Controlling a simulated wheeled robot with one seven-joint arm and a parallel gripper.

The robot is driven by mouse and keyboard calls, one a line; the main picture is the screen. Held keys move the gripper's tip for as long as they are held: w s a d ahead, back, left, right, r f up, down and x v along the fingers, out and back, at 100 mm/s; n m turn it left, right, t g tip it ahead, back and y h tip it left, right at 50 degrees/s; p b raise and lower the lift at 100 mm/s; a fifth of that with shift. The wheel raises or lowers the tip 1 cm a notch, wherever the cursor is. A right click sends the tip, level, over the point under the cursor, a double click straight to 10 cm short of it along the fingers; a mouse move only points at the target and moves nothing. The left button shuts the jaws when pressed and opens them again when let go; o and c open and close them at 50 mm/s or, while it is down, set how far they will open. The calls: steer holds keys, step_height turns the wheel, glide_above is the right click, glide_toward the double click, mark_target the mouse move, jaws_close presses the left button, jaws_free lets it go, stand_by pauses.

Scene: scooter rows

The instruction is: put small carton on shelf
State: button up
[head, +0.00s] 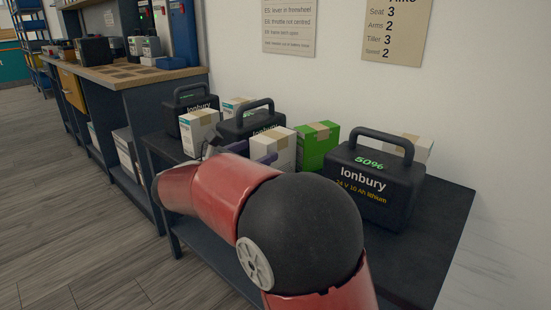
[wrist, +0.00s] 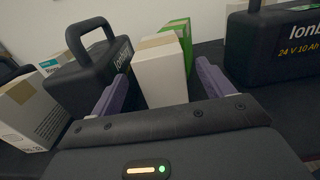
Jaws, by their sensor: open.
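Several small cartons stand on the dark table (head: 440,220). A white carton with a tan tape top (head: 283,153) stands upright near the middle; in the wrist view this white carton (wrist: 160,80) is between my finger tips. My gripper (wrist: 164,66) is open, its two purple fingers on either side of that carton, with visible gaps. In the head view my red arm hides most of my gripper. A green carton (head: 318,146) stands just behind and right of the white one. A lower shelf (head: 212,256) shows under the table.
Black battery cases with handles stand close by: a large one (head: 375,190) at right, one (head: 240,128) behind left, one (head: 184,107) farther left. Another white carton (head: 198,130) is at left. A workbench (head: 135,75) and blue rack (head: 30,25) stand beyond.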

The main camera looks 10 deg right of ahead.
mark_target(269, 142)
steer(key=x, duration=0.3)
steer(key=r+x, duration=0.1)
steer(key=x, duration=0.1)
steer(key=shift+w+d+b, duration=0.15)
steer(key=shift+d+b, duration=0.15)
steer(key=c, duration=1.3)
